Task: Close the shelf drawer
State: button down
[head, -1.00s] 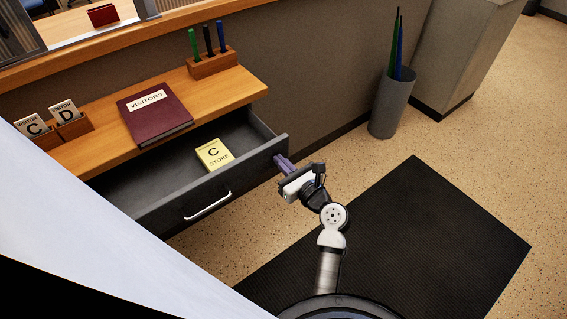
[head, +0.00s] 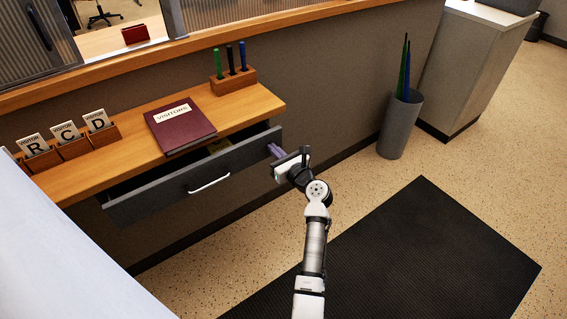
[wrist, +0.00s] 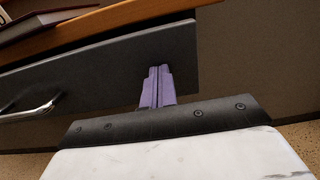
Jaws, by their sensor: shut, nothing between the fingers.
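The shelf drawer (head: 160,192) is a dark grey drawer under a wooden shelf (head: 105,164), with a white bar handle (head: 209,184) on its front. It is open a short way, and a narrow part of its inside shows. In the wrist view the fingertips (wrist: 157,72) are against or very close to the drawer front (wrist: 110,72), right of the handle (wrist: 30,108).
On the shelf are a maroon visitors book (head: 180,127), a pen holder (head: 234,81) and visitor card holders (head: 75,148). A grey bin (head: 399,127) stands against the wall at right. A black mat (head: 425,250) lies on the open floor.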

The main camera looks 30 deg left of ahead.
jog(key=x, duration=0.6)
jog(key=shift+w+a+b, duration=0.15)
jog(key=shift+a+b, duration=0.15)
jog(key=shift+b, duration=0.05)
jog(key=shift+w+a, duration=0.1)
jog(key=shift+a, duration=0.05)
jog(key=shift+r, duration=0.2)
jog(key=shift+a+r, duration=0.1)
